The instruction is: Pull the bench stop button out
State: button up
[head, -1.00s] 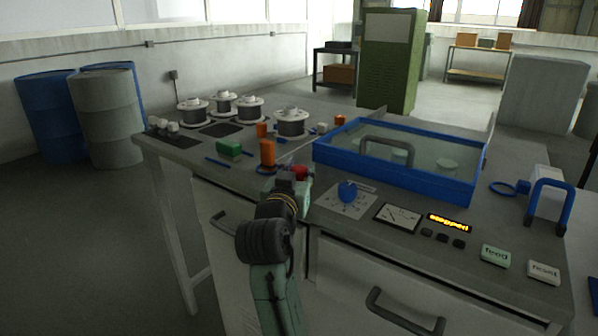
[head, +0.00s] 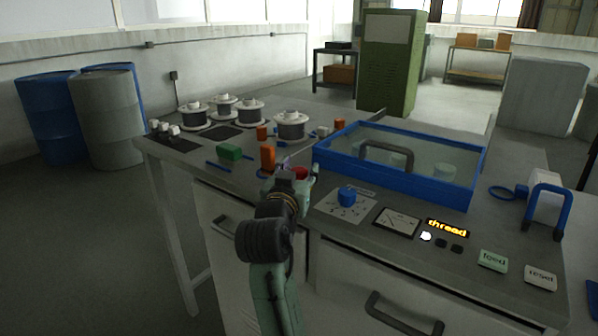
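The red stop button (head: 300,172) shows in the head view on the bench top, left of the blue-framed tank. Only part of its cap is visible, behind and beside my gripper (head: 292,179). My gripper is right at the button, seen from behind. Its body hides the fingertips, so I cannot tell whether they touch the button or how far they are spread. The display (head: 447,228) on the bench panel reads "thread" in orange. A small lamp or button (head: 426,236) below it glows white.
The blue-framed tank (head: 395,187) with a dark handle stands right of my gripper. A blue knob (head: 347,197) is nearby. An orange block (head: 267,157), a green block (head: 229,152) and several wire spools (head: 291,126) lie beyond and to the left. Feed (head: 493,261) and reset (head: 540,277) buttons are at right.

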jog(key=shift+o, duration=0.3)
jog(key=shift+f, duration=0.1)
jog(key=v, duration=0.7)
jog(key=shift+s+a, duration=0.1)
jog(key=shift+s, duration=0.2)
